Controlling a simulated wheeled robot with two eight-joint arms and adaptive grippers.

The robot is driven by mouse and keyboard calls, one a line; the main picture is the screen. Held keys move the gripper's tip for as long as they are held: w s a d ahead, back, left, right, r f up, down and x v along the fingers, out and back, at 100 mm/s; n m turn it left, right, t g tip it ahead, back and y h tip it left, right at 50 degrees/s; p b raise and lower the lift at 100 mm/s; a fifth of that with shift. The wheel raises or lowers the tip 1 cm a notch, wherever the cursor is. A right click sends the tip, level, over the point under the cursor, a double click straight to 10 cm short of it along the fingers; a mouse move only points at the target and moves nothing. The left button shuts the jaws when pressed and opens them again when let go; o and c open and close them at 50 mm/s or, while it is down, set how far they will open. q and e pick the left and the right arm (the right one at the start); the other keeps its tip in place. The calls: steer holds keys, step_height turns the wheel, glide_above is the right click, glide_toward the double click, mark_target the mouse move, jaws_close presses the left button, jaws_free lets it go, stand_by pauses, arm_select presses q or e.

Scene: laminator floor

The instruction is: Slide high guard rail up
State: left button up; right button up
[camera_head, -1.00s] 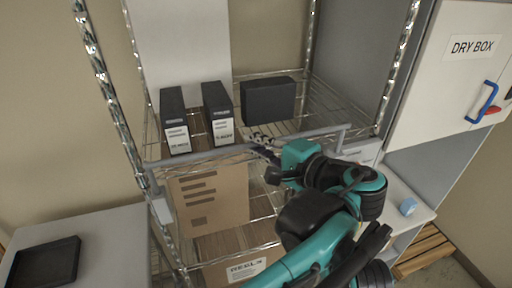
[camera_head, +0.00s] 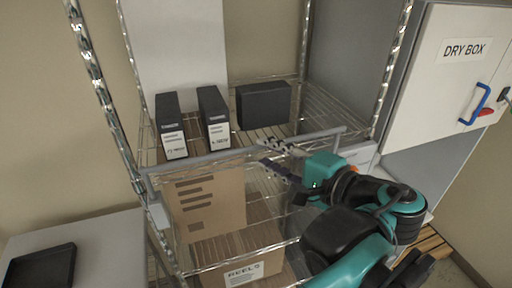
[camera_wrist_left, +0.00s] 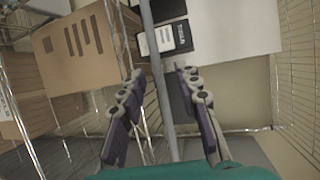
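The high guard rail (camera_head: 222,155) is a grey bar across the front edge of the upper wire shelf, with a bracket at each end. It also shows in the left wrist view (camera_wrist_left: 147,28), running lengthwise between my fingers. My left gripper (camera_head: 261,151) is open at the rail, right of its middle, one finger above and one below it. In the left wrist view, the gripper (camera_wrist_left: 159,70) has gaps between both fingers and the bar. My right gripper is not in view.
Two dark labelled boxes (camera_head: 171,128) (camera_head: 213,118) and a black bin (camera_head: 264,104) stand on the upper shelf behind the rail. Cardboard boxes (camera_head: 208,205) (camera_head: 240,271) stand below. The dry box (camera_head: 455,80) is at right; a grey table with a black tray (camera_head: 40,268) is at left.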

arm_select(q)
steer(key=v, duration=0.6)
steer(key=shift+s+d, duration=0.15)
steer(key=w+a+f+n+g+h+b, duration=0.15)
steer(key=a+f+b, duration=0.35)
steer(key=f, duration=0.5)
steer(key=w+a+f+g+h+b, duration=0.1)
steer(key=a+f+g+b, duration=0.1)
steer(key=a+f+b, duration=0.55)
steer(key=w+a+f+n+g+h+b, duration=0.15)
steer(key=a+f, duration=0.25)
steer(key=f, duration=0.7)
steer(key=s+a+f+n+h+b, duration=0.2)
steer(key=f+b, duration=0.5)
steer(key=f, duration=0.5)
steer(key=s+a+f+n+h+b, duration=0.2)
steer(key=f+b, duration=0.5)
steer(key=f, duration=0.6)
steer(key=s+a+f+n+h+b, duration=0.2)
steer(key=a+f+b, duration=0.3)
steer(key=f, duration=0.7)
steer(key=s+n+b, duration=0.1)
steer(key=b, duration=0.1)
steer(key=shift+a+f+n+b, duration=0.15)
steer(key=shift+a+n+b, duration=0.05)
steer(key=shift+n+b, duration=0.2)
steer(key=shift+o, duration=0.2)
